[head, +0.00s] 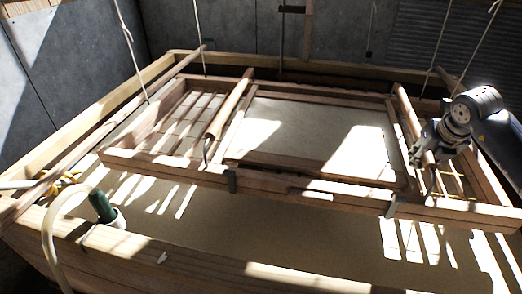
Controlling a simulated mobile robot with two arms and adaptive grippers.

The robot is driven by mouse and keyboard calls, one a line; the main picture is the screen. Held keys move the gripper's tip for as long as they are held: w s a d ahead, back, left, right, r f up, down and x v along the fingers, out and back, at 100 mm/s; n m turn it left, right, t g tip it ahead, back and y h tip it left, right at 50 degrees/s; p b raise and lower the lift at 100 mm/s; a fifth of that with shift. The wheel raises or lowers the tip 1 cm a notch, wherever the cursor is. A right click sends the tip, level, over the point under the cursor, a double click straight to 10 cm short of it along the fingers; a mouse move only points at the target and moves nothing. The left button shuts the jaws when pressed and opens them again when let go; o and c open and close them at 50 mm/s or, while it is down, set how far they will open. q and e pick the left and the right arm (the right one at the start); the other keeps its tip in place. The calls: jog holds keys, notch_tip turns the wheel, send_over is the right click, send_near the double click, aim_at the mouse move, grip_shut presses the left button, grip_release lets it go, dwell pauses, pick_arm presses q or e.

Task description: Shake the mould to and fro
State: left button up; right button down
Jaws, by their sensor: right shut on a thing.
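The mould (290,181) is a wooden frame hung from ropes over a large wooden vat. Its middle holds a pale, flat screen area (290,135) with sun patches. A wooden handle bar (229,108) runs across the left part of the mould, with nothing gripping it. A second handle bar (407,110) runs across the right part. My right gripper (427,158) comes in from the right and is shut on this right handle; its fingertips are partly hidden in shadow.
The vat's wooden rim (150,248) surrounds the mould, and pale liquid or floor of the vat shows below. A pale hose (52,225) and a dark green cylindrical thing (103,207) sit at the near left rim. Ropes (131,50) rise at the corners.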

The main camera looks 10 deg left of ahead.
aim_at(433, 177)
jog(key=s, duration=0.2)
jog(key=s+b, duration=0.1)
jog(key=s, duration=0.5)
jog(key=shift+a+f+b, duration=0.1)
jog(key=shift+a+b, duration=0.15)
jog(key=shift+b, duration=0.05)
